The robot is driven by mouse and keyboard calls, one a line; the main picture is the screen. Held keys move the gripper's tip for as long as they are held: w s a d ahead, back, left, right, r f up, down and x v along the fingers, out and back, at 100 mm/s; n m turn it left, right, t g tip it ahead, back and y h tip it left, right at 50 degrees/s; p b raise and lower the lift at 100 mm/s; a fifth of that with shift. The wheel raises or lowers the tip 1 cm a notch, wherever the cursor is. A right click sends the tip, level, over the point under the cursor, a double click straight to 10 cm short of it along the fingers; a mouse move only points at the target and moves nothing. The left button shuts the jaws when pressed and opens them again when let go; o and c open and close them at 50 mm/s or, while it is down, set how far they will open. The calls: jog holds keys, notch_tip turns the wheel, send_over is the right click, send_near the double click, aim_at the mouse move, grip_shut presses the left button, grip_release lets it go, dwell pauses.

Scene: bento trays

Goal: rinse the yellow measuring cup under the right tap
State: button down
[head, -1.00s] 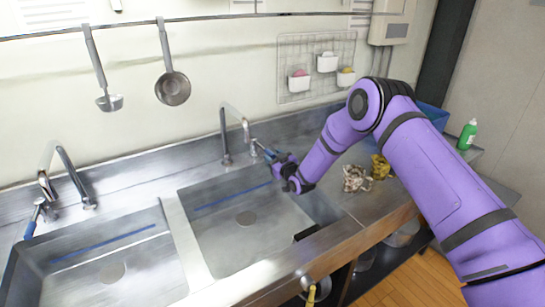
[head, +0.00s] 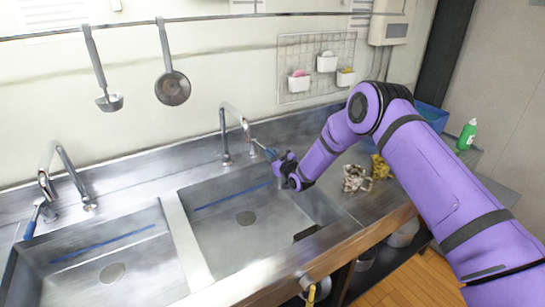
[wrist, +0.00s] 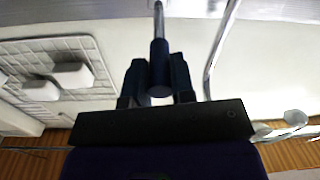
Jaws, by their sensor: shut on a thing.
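The right tap (head: 226,135) is a bent metal spout at the back of the right sink. Its lever has a blue handle (head: 268,151). My gripper (head: 284,168) is at this lever, beside the spout. In the wrist view the blue handle (wrist: 159,58) lies between the two dark fingers of my gripper (wrist: 160,82), which are shut on it. The yellow measuring cup cannot be made out for sure. A small yellow piece (head: 311,295) shows below the front edge of the sink, too small to tell what it belongs to. I cannot tell whether water runs.
The right sink (head: 240,250) and left sink (head: 100,290) stand side by side. The left tap (head: 60,165) is behind the left sink. Crumpled cloths (head: 355,178) lie on the counter right of the right sink. A green bottle (head: 467,134) stands farther right.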

jog(key=shift+w+d+n+g+y, duration=0.9)
jog(key=shift+d+n+y, duration=0.1)
jog(key=shift+d+y, duration=0.1)
jog(key=c, duration=1)
grip_release()
jog(key=shift+o, duration=0.2)
jog(key=v, duration=1)
jog(key=shift+s+d, duration=0.25)
jog(key=shift+r, duration=0.1)
